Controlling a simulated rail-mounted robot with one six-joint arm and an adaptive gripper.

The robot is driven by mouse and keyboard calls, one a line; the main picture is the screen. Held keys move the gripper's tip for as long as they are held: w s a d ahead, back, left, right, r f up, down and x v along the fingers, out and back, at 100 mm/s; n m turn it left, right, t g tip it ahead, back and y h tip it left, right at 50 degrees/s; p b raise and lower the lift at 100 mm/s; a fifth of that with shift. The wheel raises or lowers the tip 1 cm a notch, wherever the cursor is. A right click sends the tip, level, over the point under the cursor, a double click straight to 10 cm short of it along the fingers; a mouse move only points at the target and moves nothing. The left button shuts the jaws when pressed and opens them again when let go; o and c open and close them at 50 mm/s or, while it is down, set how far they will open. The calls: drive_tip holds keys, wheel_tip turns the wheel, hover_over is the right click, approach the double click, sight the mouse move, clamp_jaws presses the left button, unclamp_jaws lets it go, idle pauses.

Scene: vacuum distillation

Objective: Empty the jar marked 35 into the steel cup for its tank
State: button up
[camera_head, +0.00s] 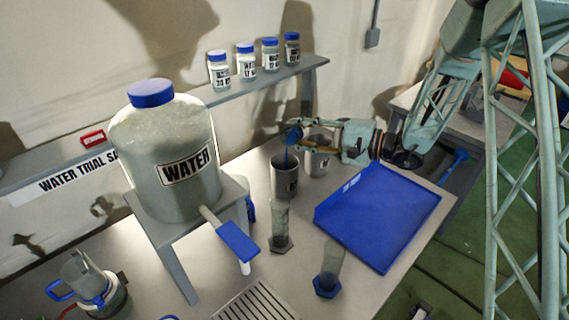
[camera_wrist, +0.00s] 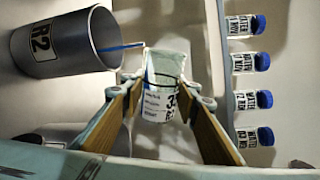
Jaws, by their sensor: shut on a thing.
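My gripper (camera_head: 308,136) is shut on a small labelled jar (camera_wrist: 163,88). The jar's label shows a 3, a second digit partly hidden by a finger, and R2. In the head view the jar is tipped over, with blue liquid (camera_head: 294,136) at its mouth. A thin blue stream (camera_wrist: 122,47) runs from its mouth to a steel cup marked R2 (camera_wrist: 62,45). In the head view this steel cup (camera_head: 285,178) stands upright on the table below the jar. A second steel cup (camera_head: 318,160) stands behind it, close to my gripper.
A large water tank (camera_head: 168,150) stands on a stand at left. A blue tray (camera_head: 385,218) lies at right, and two glass cylinders (camera_head: 281,225) (camera_head: 329,262) stand in front. Several blue-capped jars (camera_head: 245,62) stand on the back shelf.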

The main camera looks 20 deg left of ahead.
drive_tip(key=shift+s+r+n+b, duration=0.25)
drive_tip(key=shift+s+n+b, duration=0.2)
drive_tip(key=shift+b, duration=0.95)
drive_tip(key=shift+s+f+n+t+b, duration=0.3)
drive_tip(key=shift+n+b, duration=0.45)
drive_tip(key=shift+b, duration=1.55)
drive_tip(key=shift+a, duration=0.1)
drive_tip(key=shift+w, duration=0.1)
drive_tip(key=shift+p, duration=0.3)
drive_tip(key=p, duration=0.2)
drive_tip(key=r+m+p, duration=0.1)
drive_tip(key=p, duration=0.1)
drive_tip(key=shift+w, duration=0.2)
drive_tip(key=shift+m+p, duration=0.3)
drive_tip(key=shift+p, duration=0.1)
drive_tip(key=shift+w+f+p, duration=0.2)
drive_tip(key=shift+w+p, duration=0.05)
drive_tip(key=shift+p, duration=0.45)
drive_tip(key=shift+f+m, duration=0.2)
drive_tip(key=shift+m, duration=0.1)
